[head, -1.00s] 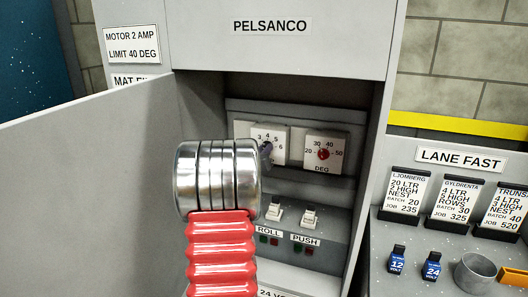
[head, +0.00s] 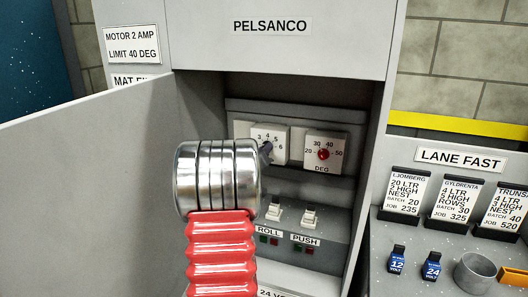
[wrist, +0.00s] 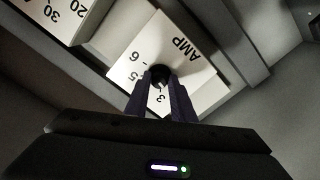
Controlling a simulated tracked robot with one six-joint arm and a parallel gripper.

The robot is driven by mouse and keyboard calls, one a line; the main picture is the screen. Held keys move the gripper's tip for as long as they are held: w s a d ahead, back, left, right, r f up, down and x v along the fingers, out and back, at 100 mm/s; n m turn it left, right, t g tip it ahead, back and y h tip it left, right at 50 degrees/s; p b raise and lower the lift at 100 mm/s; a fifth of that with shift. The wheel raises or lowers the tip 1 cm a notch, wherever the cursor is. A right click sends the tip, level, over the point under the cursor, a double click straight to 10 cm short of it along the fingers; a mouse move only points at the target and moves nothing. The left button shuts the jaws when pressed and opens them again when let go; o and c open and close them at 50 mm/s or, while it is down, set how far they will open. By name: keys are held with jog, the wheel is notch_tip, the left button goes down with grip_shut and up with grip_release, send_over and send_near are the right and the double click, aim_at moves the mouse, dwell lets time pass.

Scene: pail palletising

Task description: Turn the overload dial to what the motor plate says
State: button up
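The motor plate (head: 132,45) at the upper left reads "MOTOR 2 AMP, LIMIT 40 DEG". The overload dial (head: 280,137), a white plate with 3, 4, 5, 6 readable, is inside the open cabinet. It also shows in the wrist view (wrist: 190,62), marked AMP, with a dark knob (wrist: 160,74) at its middle. My gripper (wrist: 161,82) has one dark finger on each side of this knob and looks closed on it. The fingers cover part of the scale, and the knob's pointer is hidden. In the head view my silver and red arm hides much of the gripper.
A DEG dial (head: 326,150) with a red knob is just right of the AMP dial. Two switches, ROLL (head: 273,212) and PUSH (head: 308,216), are below. The open cabinet door (head: 85,170) stands at the left. A bench with job cards (head: 400,194) is at the right.

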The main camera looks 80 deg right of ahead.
jog(key=o, duration=0.3)
jog(key=a, duration=0.4)
jog(key=w+a, duration=0.1)
jog(key=a, duration=0.8)
jog(key=shift+w+a, duration=0.15)
jog(key=shift+a, duration=0.2)
dwell(0.5)
